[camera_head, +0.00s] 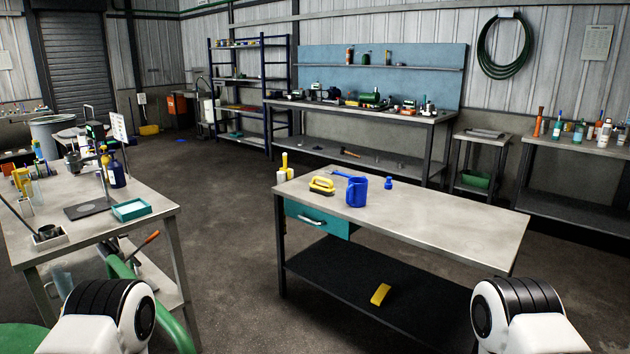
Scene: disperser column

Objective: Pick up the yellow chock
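A yellow block that looks like the chock (380,294) lies on the dark lower shelf (335,270) of the workbench in front of me. It lies near the shelf's front edge, turned at an angle, with nothing touching it. Only the white and black upper parts of my two arms show at the bottom left and bottom right. Neither of my grippers is in view.
The workbench top (450,220) holds a yellow-and-black brush (321,186), a blue jug (357,191) and a small blue item (388,183). A teal drawer (318,221) hangs beneath its left end. A cluttered table (150,195) stands left. Open floor (225,235) lies between.

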